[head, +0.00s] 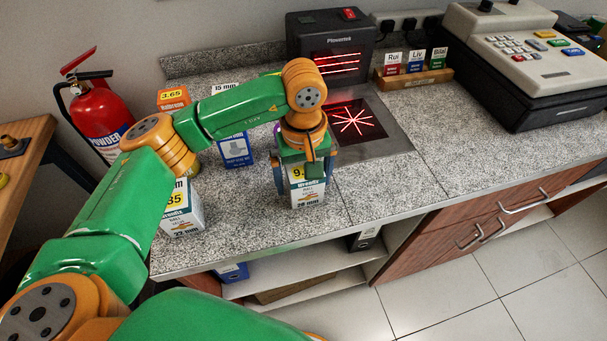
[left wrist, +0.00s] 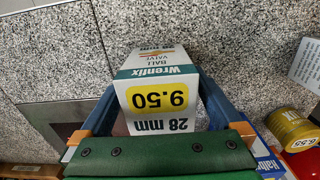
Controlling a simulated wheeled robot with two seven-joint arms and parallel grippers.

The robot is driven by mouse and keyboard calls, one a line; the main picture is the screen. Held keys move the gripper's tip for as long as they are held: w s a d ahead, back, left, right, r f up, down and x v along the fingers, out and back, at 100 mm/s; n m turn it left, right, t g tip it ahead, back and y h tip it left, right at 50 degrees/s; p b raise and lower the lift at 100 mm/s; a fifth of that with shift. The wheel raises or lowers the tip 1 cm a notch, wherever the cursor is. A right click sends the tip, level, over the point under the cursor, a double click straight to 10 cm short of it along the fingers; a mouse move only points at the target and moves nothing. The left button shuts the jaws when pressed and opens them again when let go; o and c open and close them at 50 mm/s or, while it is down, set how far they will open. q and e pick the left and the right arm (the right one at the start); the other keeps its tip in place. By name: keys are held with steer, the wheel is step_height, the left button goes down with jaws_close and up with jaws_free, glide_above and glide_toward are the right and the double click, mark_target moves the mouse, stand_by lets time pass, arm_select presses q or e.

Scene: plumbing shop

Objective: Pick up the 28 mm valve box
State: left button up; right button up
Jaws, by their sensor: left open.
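The 28 mm valve box (head: 307,192) stands upright on the granite counter, near its front edge. It is white and teal with a yellow 9.50 price label. In the left wrist view the same box (left wrist: 155,92) lies between the two blue fingers, its printing upside down. My left gripper (head: 304,178) is open around the box from above, one finger on each side. A gap shows beside the box at the left finger in the wrist view; contact on the other side is unclear. My right gripper is out of view.
A 22 mm box (head: 183,218) stands left, partly behind my arm. A blue-and-white 15 mm box (head: 236,153) stands behind. A scanner (head: 335,48) with a red-lit plate, labelled blocks (head: 415,66) and a cash register (head: 530,50) are right. A yellow tin (left wrist: 292,130) is near.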

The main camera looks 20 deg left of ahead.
arm_select(q)
steer(key=shift+w, duration=0.1)
jaws_close()
stand_by(0.3)
